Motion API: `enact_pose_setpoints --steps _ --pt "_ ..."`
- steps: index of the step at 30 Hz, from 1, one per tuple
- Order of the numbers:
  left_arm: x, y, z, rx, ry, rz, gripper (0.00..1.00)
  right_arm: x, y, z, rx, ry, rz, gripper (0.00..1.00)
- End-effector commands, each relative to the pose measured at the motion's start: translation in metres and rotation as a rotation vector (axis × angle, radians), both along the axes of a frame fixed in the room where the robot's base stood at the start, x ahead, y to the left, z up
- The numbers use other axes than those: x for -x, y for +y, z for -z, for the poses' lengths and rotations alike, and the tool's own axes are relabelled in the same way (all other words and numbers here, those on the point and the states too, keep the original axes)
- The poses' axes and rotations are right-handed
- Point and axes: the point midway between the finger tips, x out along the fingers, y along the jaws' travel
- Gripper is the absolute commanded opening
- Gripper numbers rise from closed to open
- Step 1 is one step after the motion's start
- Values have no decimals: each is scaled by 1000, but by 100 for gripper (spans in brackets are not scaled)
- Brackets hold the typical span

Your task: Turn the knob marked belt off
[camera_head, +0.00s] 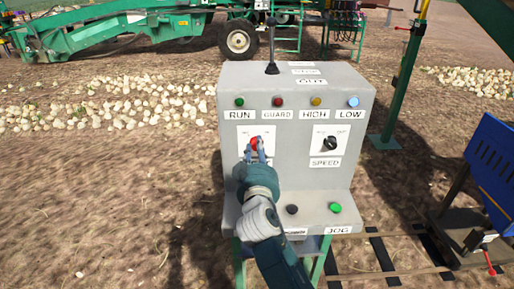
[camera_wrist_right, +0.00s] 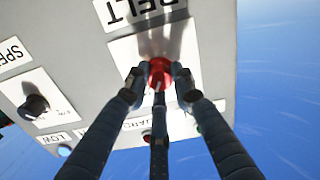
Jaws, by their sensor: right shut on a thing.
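A red knob (camera_head: 256,143) sits on a white plate on the left of the grey control box's front face. My right gripper (camera_head: 255,150) reaches up to it from below and is shut on it. In the right wrist view the red knob (camera_wrist_right: 160,72) is between the fingertips of my right gripper (camera_wrist_right: 158,78), and a label reading BELT (camera_wrist_right: 135,8) is beside its plate. In the head view the arm hides the label under the knob. My left gripper is in neither view.
The control box (camera_head: 292,185) also bears a black SPEED knob (camera_head: 330,144), a row of coloured lamps, a lever (camera_head: 271,50) on top and a green button (camera_head: 335,208) low on the right. A green post (camera_head: 405,85) and a blue chute (camera_head: 490,165) stand to the right.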

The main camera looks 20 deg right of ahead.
Motion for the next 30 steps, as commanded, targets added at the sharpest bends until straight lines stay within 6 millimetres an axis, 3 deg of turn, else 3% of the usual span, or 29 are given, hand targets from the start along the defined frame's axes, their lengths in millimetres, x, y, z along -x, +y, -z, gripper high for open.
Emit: enact_pose_setpoints --steps 1,30 --pt "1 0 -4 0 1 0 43 -1 1 -12 42 -7 -4 0" --pt "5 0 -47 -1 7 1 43 -2 4 -12 927 244 0 0"
